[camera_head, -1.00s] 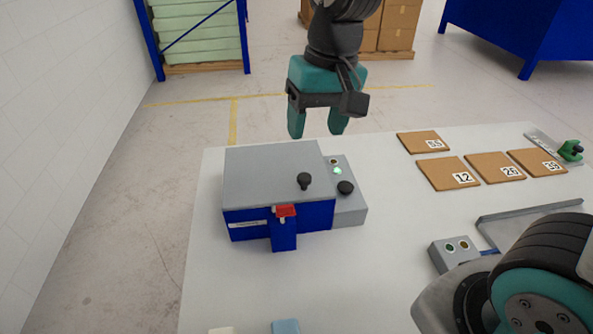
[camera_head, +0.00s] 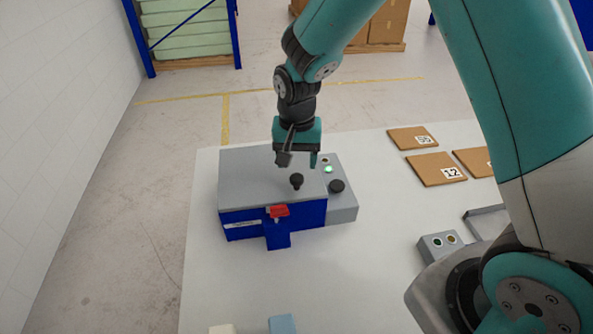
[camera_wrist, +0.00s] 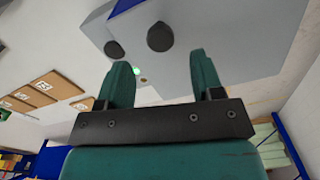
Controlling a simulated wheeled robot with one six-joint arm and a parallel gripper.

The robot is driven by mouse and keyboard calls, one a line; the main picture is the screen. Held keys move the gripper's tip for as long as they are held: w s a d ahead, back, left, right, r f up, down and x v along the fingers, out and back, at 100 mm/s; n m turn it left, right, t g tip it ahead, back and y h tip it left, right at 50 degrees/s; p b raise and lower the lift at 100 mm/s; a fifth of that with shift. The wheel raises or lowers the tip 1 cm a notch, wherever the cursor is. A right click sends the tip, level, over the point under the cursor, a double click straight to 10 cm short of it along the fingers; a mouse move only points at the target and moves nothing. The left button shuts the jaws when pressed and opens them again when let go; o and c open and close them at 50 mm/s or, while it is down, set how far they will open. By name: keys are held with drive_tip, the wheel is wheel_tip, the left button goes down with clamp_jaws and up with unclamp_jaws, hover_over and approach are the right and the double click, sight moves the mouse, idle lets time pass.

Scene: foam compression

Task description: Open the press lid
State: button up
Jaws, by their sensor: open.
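The press is a blue box with a flat grey lid (camera_head: 245,172), which lies shut on top. A black knob (camera_head: 297,181) stands up near the lid's front right. A red latch (camera_head: 279,211) sits on the blue front (camera_head: 310,213). My gripper (camera_head: 298,163) is open and empty, just above and behind the knob. In the wrist view the two teal fingers (camera_wrist: 160,75) are apart, with the lid knob (camera_wrist: 160,37) beyond the fingertips and not touching them. The latch is not visible in the wrist view.
A grey side panel (camera_head: 343,207) with a green light and a second black knob (camera_head: 337,186) adjoins the press's right side. Brown numbered pads (camera_head: 436,168) lie to the right. A button box (camera_head: 439,245) stands nearer. Blue (camera_head: 282,325) and cream blocks sit at the front edge.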

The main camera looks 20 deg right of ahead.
sight(297, 177)
drive_tip(key=shift+f+p, duration=0.3)
drive_tip(key=shift+f, duration=2.3)
